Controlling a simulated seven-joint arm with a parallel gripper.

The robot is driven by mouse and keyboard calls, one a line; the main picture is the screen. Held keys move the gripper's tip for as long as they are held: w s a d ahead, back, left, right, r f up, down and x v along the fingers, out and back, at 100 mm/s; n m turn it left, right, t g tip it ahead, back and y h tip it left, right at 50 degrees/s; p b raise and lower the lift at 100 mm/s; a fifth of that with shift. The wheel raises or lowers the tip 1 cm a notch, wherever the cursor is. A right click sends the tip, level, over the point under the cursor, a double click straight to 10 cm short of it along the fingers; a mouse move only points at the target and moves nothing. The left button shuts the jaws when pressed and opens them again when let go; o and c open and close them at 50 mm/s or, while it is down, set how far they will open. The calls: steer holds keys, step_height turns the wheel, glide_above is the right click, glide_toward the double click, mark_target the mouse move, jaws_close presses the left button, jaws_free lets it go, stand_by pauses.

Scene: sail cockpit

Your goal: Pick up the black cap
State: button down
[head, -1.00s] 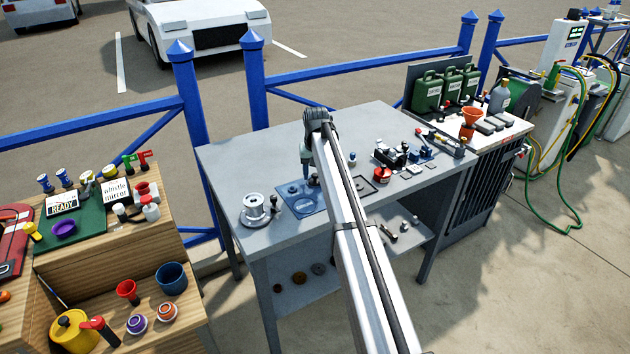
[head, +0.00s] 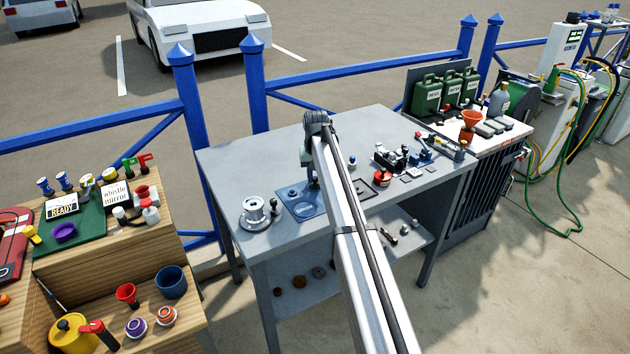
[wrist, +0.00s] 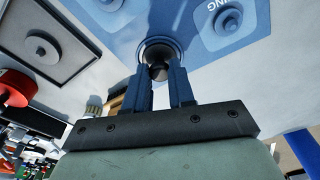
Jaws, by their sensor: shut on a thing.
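The black cap (wrist: 157,52) is in the wrist view, between the tips of my gripper's two blue fingers. My gripper (wrist: 160,74) is shut on it. The fingers cover part of the cap, and I cannot tell whether it touches the surface below. In the head view my gripper (head: 313,184) is over the blue mat (head: 303,207) on the grey bench, and the cap cannot be made out there.
A silver spool-like part (head: 256,212) stands left of the mat on the grey bench (head: 240,165). A red round container (head: 382,178) and several small parts lie to the right. A dark tray (wrist: 42,46) is near the gripper. The bench's back left is clear.

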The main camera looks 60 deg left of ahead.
mark_target(315, 178)
steer(key=shift+r, duration=0.1)
step_height(315, 178, up, 10)
stand_by(0.4)
steer(key=shift+r, duration=0.15)
stand_by(0.3)
steer(key=shift+r, duration=1.3)
